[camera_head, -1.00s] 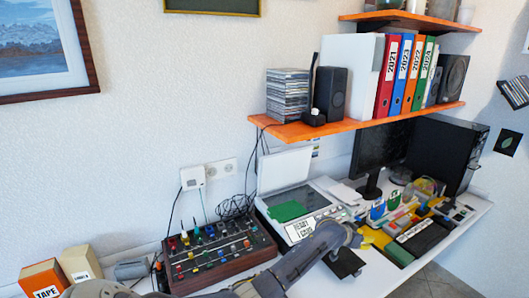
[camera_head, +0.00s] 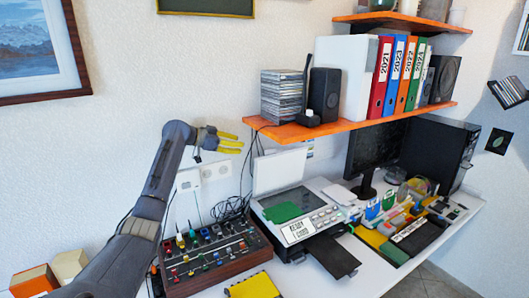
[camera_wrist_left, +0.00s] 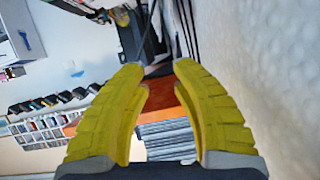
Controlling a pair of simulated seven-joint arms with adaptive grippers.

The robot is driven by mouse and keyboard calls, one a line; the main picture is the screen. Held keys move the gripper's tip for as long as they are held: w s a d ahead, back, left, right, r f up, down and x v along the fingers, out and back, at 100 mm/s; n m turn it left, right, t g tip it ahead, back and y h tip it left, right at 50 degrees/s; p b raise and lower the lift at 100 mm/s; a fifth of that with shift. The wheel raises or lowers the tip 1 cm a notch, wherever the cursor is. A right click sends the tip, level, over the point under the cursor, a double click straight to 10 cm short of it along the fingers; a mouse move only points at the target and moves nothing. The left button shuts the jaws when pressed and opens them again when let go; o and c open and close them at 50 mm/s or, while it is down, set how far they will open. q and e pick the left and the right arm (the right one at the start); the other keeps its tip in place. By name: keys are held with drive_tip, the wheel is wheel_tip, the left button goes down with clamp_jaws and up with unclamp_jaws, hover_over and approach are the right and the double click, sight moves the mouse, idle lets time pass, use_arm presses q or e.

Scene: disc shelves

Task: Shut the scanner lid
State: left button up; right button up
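The scanner (camera_head: 318,226) stands on the desk with its white lid (camera_head: 280,172) raised nearly upright at the back. A green piece (camera_head: 283,211) lies on its dark glass. My left gripper (camera_head: 236,142) is in the air near the wall, up and to the left of the lid and below the orange shelf. It is apart from the lid. Its yellow fingers are spread with nothing between them, as the left wrist view (camera_wrist_left: 158,72) also shows. My right gripper cannot be made out in the head view.
The orange shelf (camera_head: 350,123) with a disc stack (camera_head: 283,95), speaker and binders overhangs the scanner. A knobbed mixer (camera_head: 210,253) with cables stands left of the scanner. A monitor (camera_head: 376,150) is to the right. A yellow item (camera_head: 253,286) lies at the front.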

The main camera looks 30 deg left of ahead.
sight(269, 151)
use_arm(q)
drive_tip(key=x, duration=1.7)
clamp_jaws()
